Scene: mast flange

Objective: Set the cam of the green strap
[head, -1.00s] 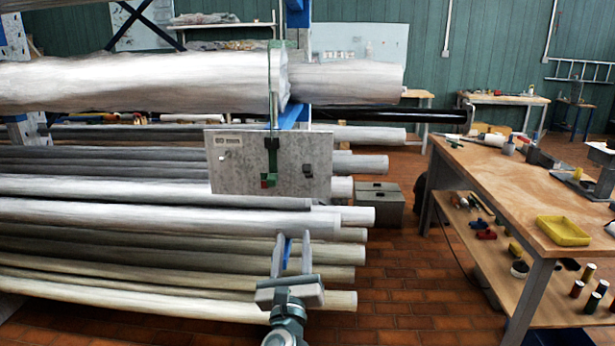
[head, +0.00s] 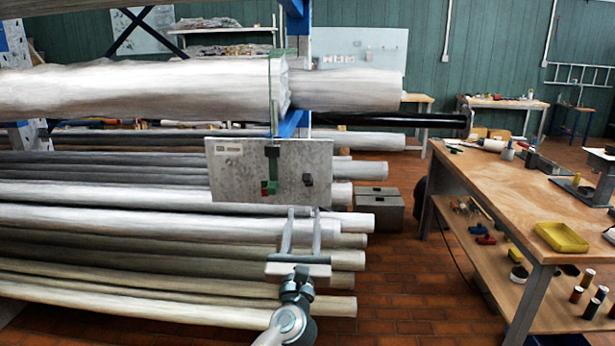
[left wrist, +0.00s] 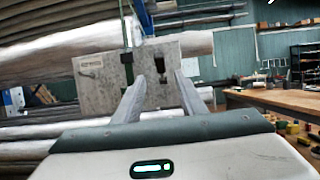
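The green strap (head: 275,95) runs down from the large wrapped mast bundle to a grey metal plate (head: 235,172). On the plate is a green cam buckle (head: 271,170) with a red spot at its lower left. A small dark fitting (head: 308,180) sits to its right. My left gripper (head: 301,212) is open and empty, just below and in front of the plate. In the left wrist view its two fingers (left wrist: 158,98) point toward the plate, with the green strap (left wrist: 127,62) slightly left of them. My right gripper is not in view.
Long wrapped tubes (head: 150,220) lie stacked at left behind the plate. A wooden workbench (head: 490,190) with a yellow tray (head: 561,237) stands at right. A grey box (head: 380,208) sits on the brick floor.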

